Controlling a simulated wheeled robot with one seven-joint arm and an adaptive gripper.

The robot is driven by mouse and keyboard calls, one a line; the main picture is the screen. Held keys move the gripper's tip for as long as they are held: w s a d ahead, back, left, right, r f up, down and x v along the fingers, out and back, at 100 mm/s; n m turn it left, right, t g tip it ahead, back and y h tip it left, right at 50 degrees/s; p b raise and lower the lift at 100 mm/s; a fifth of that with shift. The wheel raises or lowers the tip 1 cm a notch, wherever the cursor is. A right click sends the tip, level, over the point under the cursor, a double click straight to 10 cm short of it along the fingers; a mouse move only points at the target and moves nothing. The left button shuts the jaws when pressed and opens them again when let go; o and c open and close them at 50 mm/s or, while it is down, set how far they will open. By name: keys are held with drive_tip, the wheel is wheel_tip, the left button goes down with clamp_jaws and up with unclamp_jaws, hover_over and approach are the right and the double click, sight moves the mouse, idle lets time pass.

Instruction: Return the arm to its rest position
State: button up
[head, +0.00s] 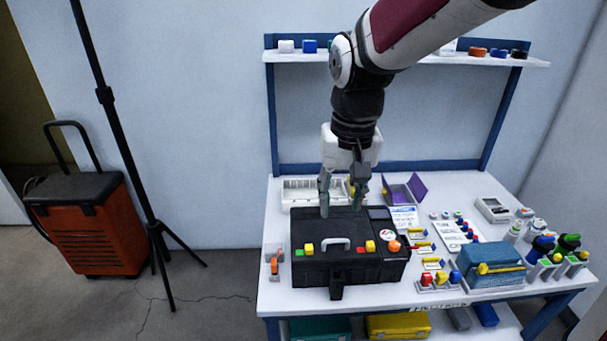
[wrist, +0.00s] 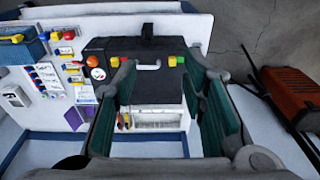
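My gripper (head: 341,192) hangs over the workbench, pointing down, above the rear of the black case (head: 345,275). In the wrist view my gripper (wrist: 165,105) shows its two green-padded fingers wide apart with nothing between them. The black case also shows in the wrist view (wrist: 160,85), below and beyond the fingertips, with a pale handle and coloured knobs on top. My arm reaches in from the upper right of the head view. Whether the fingertips touch the case cannot be told from these views.
A white tray (head: 298,190) and an open purple box (head: 400,194) stand behind the case. A blue case (head: 490,268) and bottles stand at the right of the bench. A shelf (head: 430,60) runs behind my arm. A tripod (head: 155,225) and an orange cart (head: 85,225) stand left.

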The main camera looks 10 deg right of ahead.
drive_tip(key=s+d+r+n+t+p, duration=0.1)
drive_tip(key=s+r+p, duration=0.4)
drive_tip(key=s, duration=0.6)
drive_tip(key=s+d+r+n+t+p, duration=0.1)
drive_tip(key=s+r+p, duration=0.4)
drive_tip(key=s+r, duration=0.4)
drive_tip(key=s, duration=0.3)
drive_tip(key=shift+d+t, duration=0.15)
drive_tip(key=shift+t, duration=0.25)
drive_tip(key=shift+s+r, duration=0.1)
